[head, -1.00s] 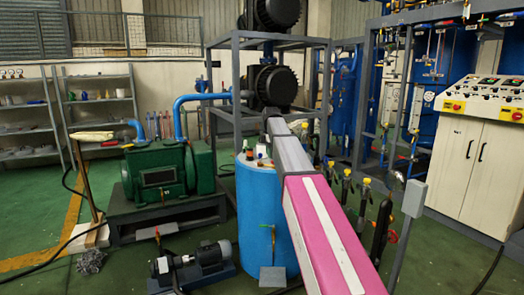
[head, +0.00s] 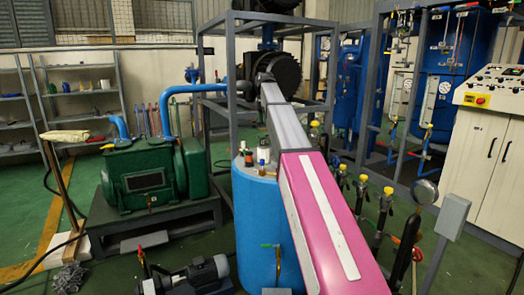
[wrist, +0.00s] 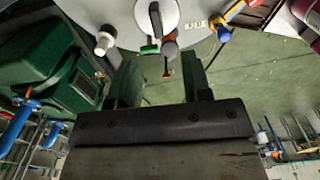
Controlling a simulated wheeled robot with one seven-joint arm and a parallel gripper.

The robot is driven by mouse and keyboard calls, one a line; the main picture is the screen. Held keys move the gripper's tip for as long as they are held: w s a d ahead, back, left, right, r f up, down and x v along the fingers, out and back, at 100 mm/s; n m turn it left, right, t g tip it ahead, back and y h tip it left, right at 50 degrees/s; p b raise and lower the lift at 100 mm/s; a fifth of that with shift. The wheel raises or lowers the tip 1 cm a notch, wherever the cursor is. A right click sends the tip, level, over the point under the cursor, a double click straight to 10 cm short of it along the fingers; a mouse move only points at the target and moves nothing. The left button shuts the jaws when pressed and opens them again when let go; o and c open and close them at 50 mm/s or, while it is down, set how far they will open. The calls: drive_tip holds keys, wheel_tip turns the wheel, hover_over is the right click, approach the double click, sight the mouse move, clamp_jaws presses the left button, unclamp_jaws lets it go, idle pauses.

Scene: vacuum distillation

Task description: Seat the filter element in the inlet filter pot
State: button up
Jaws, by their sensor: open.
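My gripper (wrist: 160,70) shows in the wrist view, its two dark fingers apart with nothing between them. In the head view my own arm hides it. Several small items stand on the blue drum (head: 258,225), among them a dark one with an orange part (head: 249,158) and a pale one (head: 263,156). The wrist view shows a grey round top (wrist: 185,14) just beyond the fingertips, with a white-tipped item (wrist: 104,41) and an orange-and-grey item (wrist: 170,47) at its edge. I cannot tell which item is the filter element or where the filter pot is.
A green pump (head: 150,178) with a blue pipe (head: 183,92) stands left of the drum. A small motor pump (head: 190,277) lies low in front. A grey frame (head: 230,70) rises behind. Valves and a gauge (head: 425,192) stand right. Green floor (head: 90,240) shows at left.

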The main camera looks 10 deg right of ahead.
sight(264, 140)
drive_tip(key=shift+w, duration=0.3)
drive_tip(key=shift+f, duration=0.3)
wheel_tip(264, 140, down, 10)
drive_tip(key=shift+a+f, duration=0.1)
clamp_jaws()
